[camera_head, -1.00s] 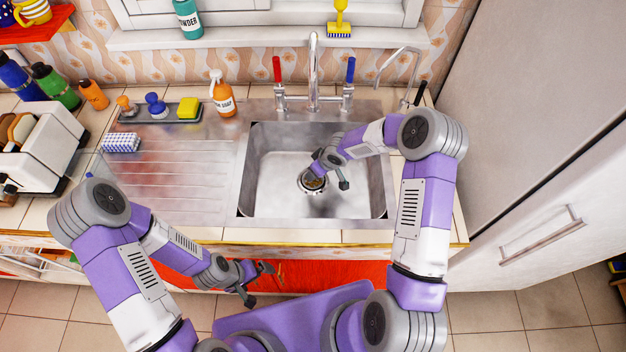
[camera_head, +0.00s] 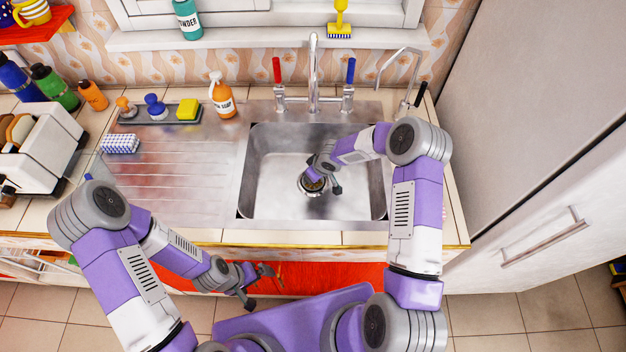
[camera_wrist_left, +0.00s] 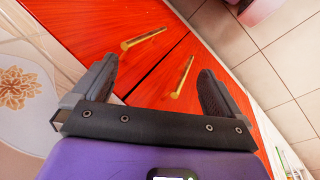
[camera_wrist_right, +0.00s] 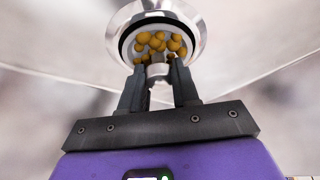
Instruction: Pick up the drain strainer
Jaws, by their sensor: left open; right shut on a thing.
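The drain strainer (camera_head: 309,187), a round metal basket holding several orange-brown balls, is at the drain of the steel sink (camera_head: 274,205). In the right wrist view the strainer (camera_wrist_right: 190,20) fills the top middle. My right gripper (camera_head: 325,179) reaches down over it, and its fingers (camera_wrist_right: 158,74) are shut on the strainer's metal centre post. Whether the strainer is clear of the drain I cannot tell. My left gripper (camera_head: 258,286) is open and empty in front of the red cabinet doors (camera_wrist_left: 160,60), away from the sink.
The tap (camera_head: 314,70) with red and blue handles stands behind the sink. Left of it are the ribbed drainboard (camera_head: 180,172), an orange soap bottle (camera_head: 222,97) and a tray of brushes and a sponge (camera_head: 187,107). A tall fridge (camera_head: 530,130) stands at the right.

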